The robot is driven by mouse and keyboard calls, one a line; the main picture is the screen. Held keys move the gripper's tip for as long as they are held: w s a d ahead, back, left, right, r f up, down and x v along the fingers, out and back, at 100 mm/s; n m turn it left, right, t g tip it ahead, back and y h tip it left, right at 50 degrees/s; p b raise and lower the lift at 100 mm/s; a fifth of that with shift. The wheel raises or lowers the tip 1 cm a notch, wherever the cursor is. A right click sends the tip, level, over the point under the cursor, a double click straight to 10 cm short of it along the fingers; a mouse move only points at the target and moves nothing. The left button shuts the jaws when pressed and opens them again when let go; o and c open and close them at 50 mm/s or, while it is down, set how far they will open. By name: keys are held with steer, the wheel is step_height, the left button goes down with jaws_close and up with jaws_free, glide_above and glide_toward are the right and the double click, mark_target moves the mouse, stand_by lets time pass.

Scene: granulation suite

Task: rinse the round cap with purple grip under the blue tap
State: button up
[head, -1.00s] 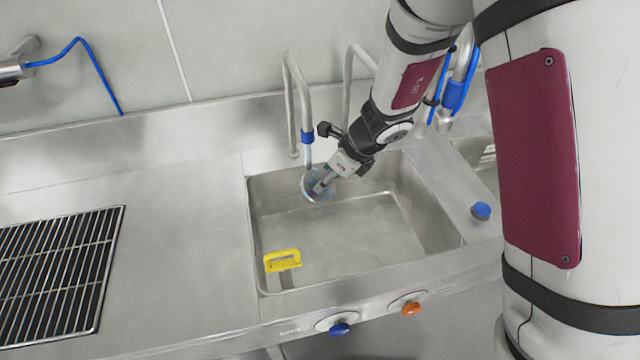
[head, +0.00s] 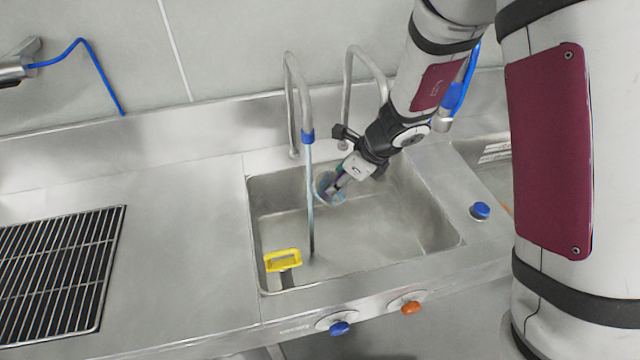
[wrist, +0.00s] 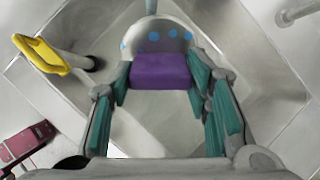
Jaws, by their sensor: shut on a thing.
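The round cap is a grey disc (head: 325,187) with a purple grip, best seen in the wrist view (wrist: 160,71). Several blue spots show on its disc in the wrist view (wrist: 158,38). My gripper (head: 338,186) is shut on the purple grip and holds the cap above the sink basin. The blue tap (head: 307,137) is a bent steel spout with a blue collar. A thin stream (head: 311,210) runs from it straight down to the basin floor. The cap is just right of the stream in the head view, apparently clear of it. The cap's underside is hidden.
The steel sink (head: 365,235) surrounds the space below my gripper. A yellow handle (head: 283,260) stands at its front left, also at left in the wrist view (wrist: 40,55). A second spout (head: 347,95) is close behind my arm. Blue (head: 340,328) and orange (head: 411,307) knobs sit in front.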

steer(key=shift+s+d+p, duration=0.2)
steer(key=shift+s+d, duration=0.6)
steer(key=shift+d, duration=0.25)
steer(key=shift+s+d+p, duration=0.2)
steer(key=shift+s+d, duration=0.55)
steer(key=shift+d, duration=0.3)
steer(key=shift+r, duration=0.1)
steer(key=s+d+r+p, duration=0.3)
steer(key=d+r, duration=0.1)
stand_by(0.4)
steer(key=shift+w, duration=0.1)
stand_by(0.3)
